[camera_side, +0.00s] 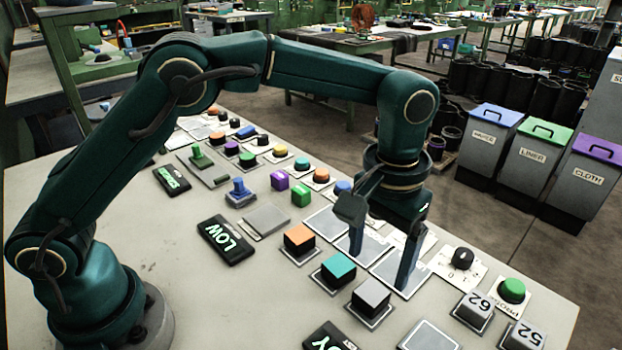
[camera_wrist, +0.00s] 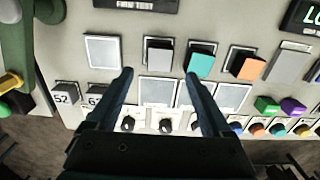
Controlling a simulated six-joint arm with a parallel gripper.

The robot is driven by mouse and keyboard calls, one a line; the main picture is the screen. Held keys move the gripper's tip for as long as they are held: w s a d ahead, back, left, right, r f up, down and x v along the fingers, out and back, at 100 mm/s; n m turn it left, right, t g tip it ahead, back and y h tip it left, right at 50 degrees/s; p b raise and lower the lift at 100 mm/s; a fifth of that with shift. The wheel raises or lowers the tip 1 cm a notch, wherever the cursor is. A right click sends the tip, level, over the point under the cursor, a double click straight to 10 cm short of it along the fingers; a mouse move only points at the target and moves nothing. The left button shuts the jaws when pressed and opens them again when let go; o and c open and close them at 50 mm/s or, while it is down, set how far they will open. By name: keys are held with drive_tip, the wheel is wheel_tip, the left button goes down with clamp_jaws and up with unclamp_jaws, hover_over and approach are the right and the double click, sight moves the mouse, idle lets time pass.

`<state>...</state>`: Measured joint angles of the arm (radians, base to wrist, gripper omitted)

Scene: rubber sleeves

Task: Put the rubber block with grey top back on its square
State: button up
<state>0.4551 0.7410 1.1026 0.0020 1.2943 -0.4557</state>
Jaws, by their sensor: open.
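The rubber block with grey top (camera_side: 371,297) has dark sides and stands upright on a plate, beside the teal-topped block (camera_side: 338,268). It also shows in the wrist view (camera_wrist: 159,52), just beyond my fingertips. My gripper (camera_side: 381,262) points down, open and empty, over the row of bare square plates behind the block. In the wrist view my gripper (camera_wrist: 158,76) has its fingers apart, with a bare plate (camera_wrist: 157,92) between them. Another bare square plate (camera_side: 428,338) lies on the near side of the grey block. The frames do not show which square belongs to it.
An orange-topped block (camera_side: 299,238) stands past the teal one. Number blocks (camera_side: 474,308), a black knob (camera_side: 462,258) and a green button (camera_side: 512,290) crowd the right. A black LOW sign (camera_side: 226,239) lies left. The table's left part is free.

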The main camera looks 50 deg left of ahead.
drive_tip(key=s+a+r+t, duration=0.3)
drive_tip(key=s+a+r, duration=0.2)
drive_tip(key=a+r, duration=0.55)
drive_tip(key=s+a+f+t, duration=0.2)
drive_tip(key=s+a, duration=0.3)
drive_tip(key=s, duration=0.5)
drive_tip(key=shift+f+t, duration=0.3)
drive_tip(key=shift+f, duration=0.25)
idle(0.3)
